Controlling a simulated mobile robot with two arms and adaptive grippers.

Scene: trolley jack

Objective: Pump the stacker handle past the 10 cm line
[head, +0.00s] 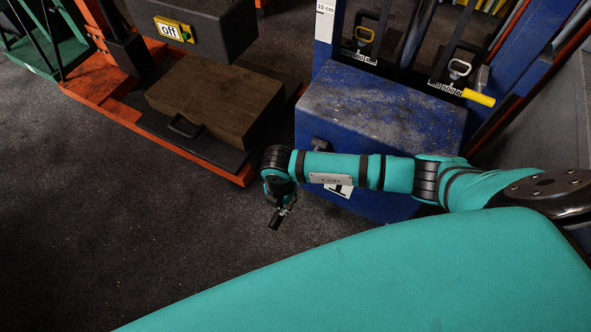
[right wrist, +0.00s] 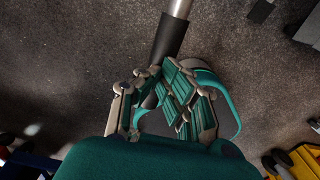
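The blue stacker (head: 380,115) stands at the upper right of the head view, with a white 10 cm mark (head: 325,8) on its left post at the top edge. My right gripper (head: 277,208) is low in front of the stacker's left side. In the right wrist view, a bar with a dark grip and silver shaft (right wrist: 172,38), apparently the pump handle, runs down into my right gripper (right wrist: 165,95). The fingers look folded around the dark grip, which they partly hide. Where the bar joins the stacker is hidden. My left gripper is in neither view.
A yellow-ended lever (head: 478,97) sticks out on the stacker's right. To the left, an orange frame (head: 150,140) carries a brown box (head: 215,100) and a dark block with an off switch (head: 174,32). Dark floor (head: 120,230) is clear at lower left.

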